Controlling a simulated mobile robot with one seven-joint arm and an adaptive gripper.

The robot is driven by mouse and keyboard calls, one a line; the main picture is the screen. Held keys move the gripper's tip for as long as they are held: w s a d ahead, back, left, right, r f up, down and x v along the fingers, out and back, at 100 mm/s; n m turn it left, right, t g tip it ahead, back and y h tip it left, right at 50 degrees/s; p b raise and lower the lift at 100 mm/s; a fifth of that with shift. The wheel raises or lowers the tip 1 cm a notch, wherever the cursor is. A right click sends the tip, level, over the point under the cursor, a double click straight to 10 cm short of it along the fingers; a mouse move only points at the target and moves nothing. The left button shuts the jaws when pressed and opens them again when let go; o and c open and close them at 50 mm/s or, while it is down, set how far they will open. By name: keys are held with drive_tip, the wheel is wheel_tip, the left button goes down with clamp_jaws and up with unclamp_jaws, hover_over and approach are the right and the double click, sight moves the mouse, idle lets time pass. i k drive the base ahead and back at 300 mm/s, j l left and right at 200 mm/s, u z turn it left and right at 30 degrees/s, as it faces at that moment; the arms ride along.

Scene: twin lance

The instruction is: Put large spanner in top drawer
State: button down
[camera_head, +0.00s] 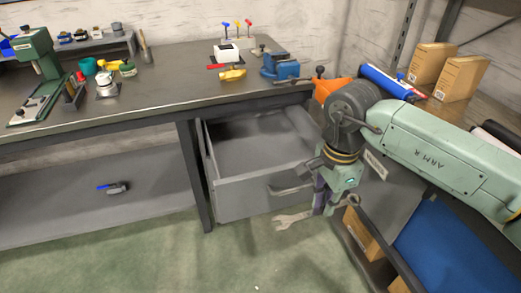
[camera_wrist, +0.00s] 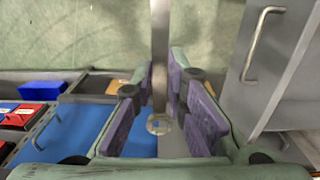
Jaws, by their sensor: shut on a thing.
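The large spanner (camera_head: 289,218) is a silver metal tool with jawed and ringed ends. My gripper (camera_head: 323,203) is shut on the middle of it and holds it roughly level, in front of the open drawer (camera_head: 237,197) and below its handle in the picture. The drawer is grey, pulled out under the workbench, and looks empty inside. In the wrist view the spanner (camera_wrist: 160,45) runs between the purple finger pads of my gripper (camera_wrist: 160,82), with its ring end towards the camera. The drawer front (camera_wrist: 243,85) with its handle is at the right there.
The workbench (camera_head: 150,95) carries a green drill press (camera_head: 38,62), a blue vise (camera_head: 279,66) and small tools. Cardboard boxes (camera_head: 458,78) stand on the right bench. A blue panel (camera_head: 445,245) is below right. Green floor (camera_head: 150,260) is clear in front.

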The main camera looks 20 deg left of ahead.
sight(258, 161)
drive_tip(key=i+j, duration=1.2)
drive_tip(key=j, duration=0.1)
